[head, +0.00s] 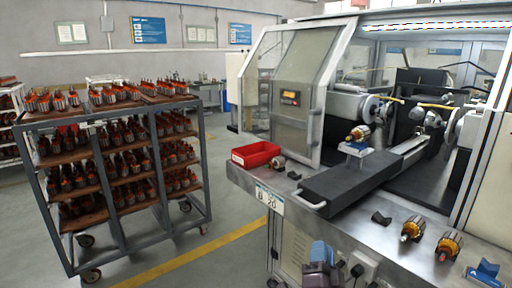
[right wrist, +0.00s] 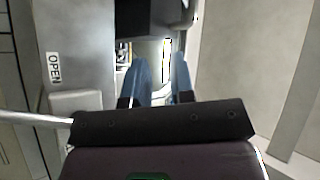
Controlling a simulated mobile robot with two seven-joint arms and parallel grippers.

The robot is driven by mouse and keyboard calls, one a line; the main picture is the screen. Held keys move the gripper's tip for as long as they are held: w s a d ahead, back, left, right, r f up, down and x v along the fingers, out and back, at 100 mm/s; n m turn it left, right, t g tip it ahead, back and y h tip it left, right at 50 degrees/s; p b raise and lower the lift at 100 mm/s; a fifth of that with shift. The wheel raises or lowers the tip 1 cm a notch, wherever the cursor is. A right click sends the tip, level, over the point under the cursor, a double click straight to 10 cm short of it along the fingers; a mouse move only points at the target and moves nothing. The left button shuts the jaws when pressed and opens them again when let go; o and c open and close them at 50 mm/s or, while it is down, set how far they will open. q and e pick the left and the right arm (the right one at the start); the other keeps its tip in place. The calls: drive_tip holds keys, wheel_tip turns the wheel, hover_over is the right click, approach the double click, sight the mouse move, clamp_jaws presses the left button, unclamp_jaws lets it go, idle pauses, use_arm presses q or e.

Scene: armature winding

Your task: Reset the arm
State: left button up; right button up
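My right gripper (head: 319,252) shows at the bottom of the head view, in front of the machine's metal bench (head: 345,238). In the right wrist view its two blue fingers (right wrist: 161,80) stand apart with nothing visible between them, so it is open. One copper-and-orange armature (head: 358,134) rests on a small raised holder (head: 355,148) on the dark slide (head: 350,182). Two more armatures, a left one (head: 413,229) and a right one (head: 449,245), stand on the bench at the right. Another armature (head: 279,163) lies beside the red bin (head: 256,154).
The winding machine's glazed door (head: 295,95) stands at the bench's back left. A wheeled rack (head: 115,180) full of armatures is on the left. An OPEN label (right wrist: 54,68) shows in the right wrist view.

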drive_tip(key=s+d+f+n+g+y, duration=0.1)
drive_tip(key=s+d+f+n+g, duration=0.3)
drive_tip(key=s+f, duration=0.3)
drive_tip(key=s+d+f+n+g+y, duration=0.1)
drive_tip(key=s+d+f+n+g, duration=0.2)
drive_tip(key=s+f+n, duration=0.2)
drive_tip(key=s+d+f+n+g+y, duration=0.1)
drive_tip(key=s+d+f+n+g, duration=0.3)
drive_tip(key=s+f, duration=0.7)
drive_tip(key=s, duration=0.5)
drive_tip(key=shift+s+d+f+g+y, duration=0.2)
drive_tip(key=shift+s+d+g+y, duration=0.1)
drive_tip(key=shift+d+y, duration=0.1)
